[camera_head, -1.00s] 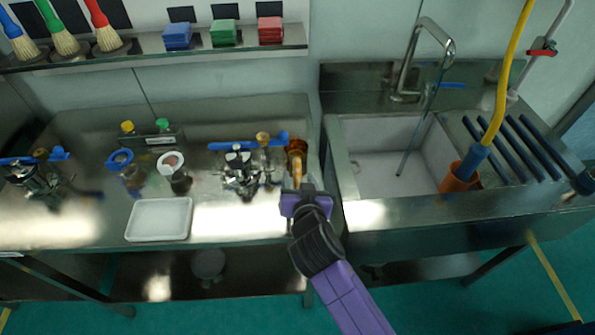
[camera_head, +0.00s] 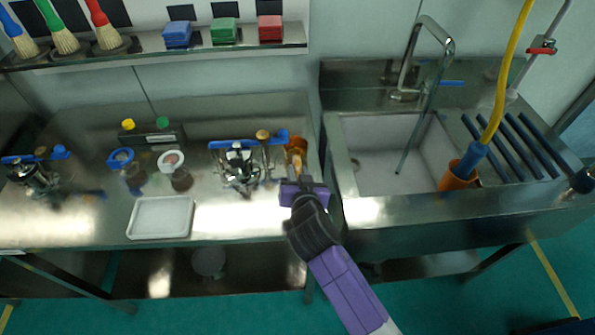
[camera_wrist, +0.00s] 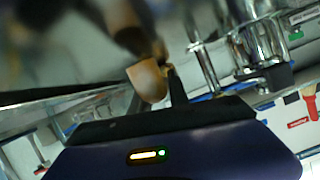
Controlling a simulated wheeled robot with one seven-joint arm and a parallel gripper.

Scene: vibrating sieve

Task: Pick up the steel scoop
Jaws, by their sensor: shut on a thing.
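My gripper (camera_head: 300,181) is at the right front of the steel bench, just in front of a brown-orange holder (camera_head: 297,144). In the wrist view, my gripper's dark fingertip (camera_wrist: 177,86) stands against a shiny, brown-tinted piece (camera_wrist: 147,82), which I take to be part of the steel scoop. The gripper is shut on it. The scoop's full outline is not clear, as the gripper hides part of it in the head view and the wrist view is blurred at the top.
A metal apparatus with a blue handle (camera_head: 238,168) stands close left of my gripper. A white tray (camera_head: 160,218), lidded jars (camera_head: 180,177) and small capped bottles (camera_head: 163,124) are farther left. The sink (camera_head: 385,155) is to the right. The bench front between tray and gripper is clear.

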